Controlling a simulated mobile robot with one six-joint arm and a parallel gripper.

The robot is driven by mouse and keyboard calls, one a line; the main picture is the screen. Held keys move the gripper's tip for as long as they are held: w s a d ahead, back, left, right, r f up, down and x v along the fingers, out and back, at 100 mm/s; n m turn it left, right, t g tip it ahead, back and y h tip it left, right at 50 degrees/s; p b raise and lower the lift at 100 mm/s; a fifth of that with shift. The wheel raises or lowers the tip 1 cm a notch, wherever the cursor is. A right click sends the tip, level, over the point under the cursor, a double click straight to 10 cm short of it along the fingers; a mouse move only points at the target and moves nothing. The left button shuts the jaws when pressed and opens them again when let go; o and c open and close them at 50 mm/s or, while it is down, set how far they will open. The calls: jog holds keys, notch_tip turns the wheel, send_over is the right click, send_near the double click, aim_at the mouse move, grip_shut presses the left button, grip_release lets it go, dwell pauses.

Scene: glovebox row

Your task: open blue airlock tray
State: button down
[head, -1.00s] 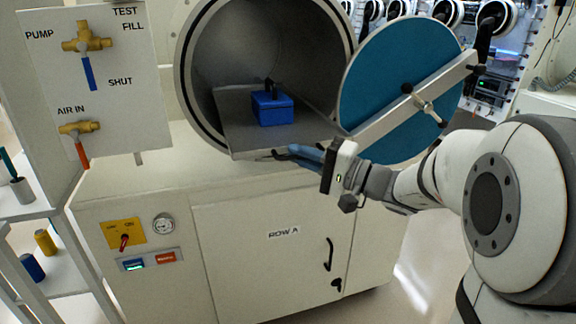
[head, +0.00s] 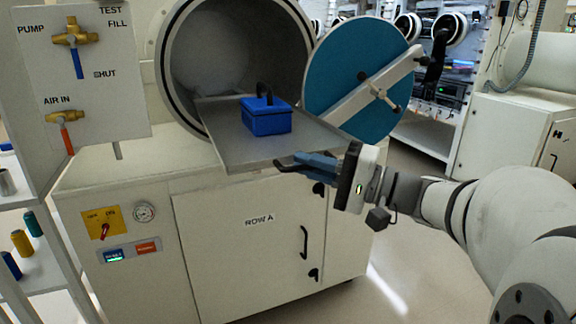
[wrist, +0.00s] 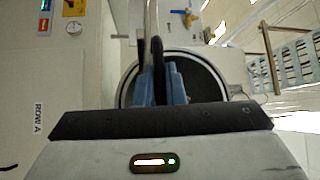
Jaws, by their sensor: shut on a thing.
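The airlock tray (head: 223,150) is a flat grey plate reaching out of the round chamber (head: 208,62) of the airlock with the blue door (head: 345,75). The door stands swung open to the right. A blue box (head: 266,120) with a black handle sits on the tray. My gripper (head: 302,163) is at the tray's front edge. In the wrist view its blue fingers (wrist: 160,85) are shut on a dark bar, which looks like the tray's handle. The exact contact is partly hidden by the fingers.
A valve panel (head: 82,90) stands at the left. A shelf (head: 40,265) with small coloured cylinders is below it. The white cabinet (head: 240,255) is under the airlock. Open floor lies to the right, with other equipment (head: 520,125) behind.

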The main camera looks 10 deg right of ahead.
jog(key=shift+s+f, duration=0.1)
jog(key=shift+f, duration=0.05)
jog(key=c, duration=1.7)
grip_release()
jog(key=shift+s, duration=0.15)
jog(key=shift+c, duration=0.2)
jog(key=shift+o, duration=1.2)
jog(key=shift+d, duration=0.15)
jog(key=r+v, duration=0.1)
jog(key=v, duration=0.6)
jog(key=shift+d+f+p, duration=0.25)
jog(key=shift+f+p, duration=0.15)
jog(key=shift+f, duration=0.05)
jog(key=shift+s, duration=0.1)
